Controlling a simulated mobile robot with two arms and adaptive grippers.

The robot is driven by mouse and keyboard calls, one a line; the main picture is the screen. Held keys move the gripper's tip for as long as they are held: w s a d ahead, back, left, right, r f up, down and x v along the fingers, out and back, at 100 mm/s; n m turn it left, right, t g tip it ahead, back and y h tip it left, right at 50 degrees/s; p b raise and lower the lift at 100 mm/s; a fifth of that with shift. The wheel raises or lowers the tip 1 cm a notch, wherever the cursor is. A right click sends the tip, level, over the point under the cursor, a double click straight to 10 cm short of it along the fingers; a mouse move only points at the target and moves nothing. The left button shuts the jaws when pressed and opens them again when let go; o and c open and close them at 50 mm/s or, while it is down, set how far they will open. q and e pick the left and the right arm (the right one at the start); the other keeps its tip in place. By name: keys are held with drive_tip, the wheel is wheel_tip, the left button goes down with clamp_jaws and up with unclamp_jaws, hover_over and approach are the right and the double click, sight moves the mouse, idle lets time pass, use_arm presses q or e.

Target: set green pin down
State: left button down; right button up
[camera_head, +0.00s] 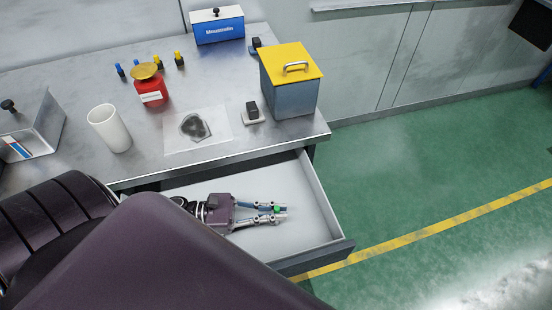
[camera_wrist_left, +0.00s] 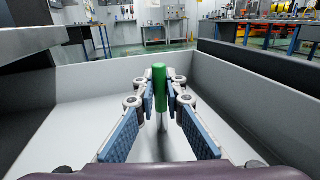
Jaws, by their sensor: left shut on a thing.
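The green pin (camera_wrist_left: 160,88) stands upright between the fingertips of my left gripper (camera_wrist_left: 163,100) in the left wrist view. My left gripper (camera_head: 268,212) is shut on the pin, inside the open drawer (camera_head: 305,195) under the workbench. The pin's lower end is partly hidden, and I cannot tell whether it touches the drawer floor. My right gripper does not show.
On the workbench (camera_head: 235,140) stand a white cup (camera_head: 109,129), a red container (camera_head: 151,88), a yellow-lidded box (camera_head: 289,95), a blue box (camera_head: 217,27) and small blue and yellow pins. The drawer walls surround my left gripper. The drawer floor around it looks empty.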

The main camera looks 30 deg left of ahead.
use_arm(q)
drive_tip(key=shift+f, duration=0.1)
drive_tip(key=c, duration=2.5)
unclamp_jaws()
drive_tip(key=shift+b, duration=0.3)
drive_tip(key=o, duration=0.5)
drive_tip(key=shift+r+p, duration=0.2)
drive_tip(key=shift+p, duration=0.1)
drive_tip(key=b+v, duration=0.2)
drive_tip(key=v, duration=0.4)
drive_tip(key=shift+s+a+f, duration=0.15)
drive_tip(key=shift+f, duration=0.05)
drive_tip(key=shift+s+a+r+b, duration=0.1)
drive_tip(key=shift+s+a+b, duration=0.25)
drive_tip(key=shift+a, duration=0.1)
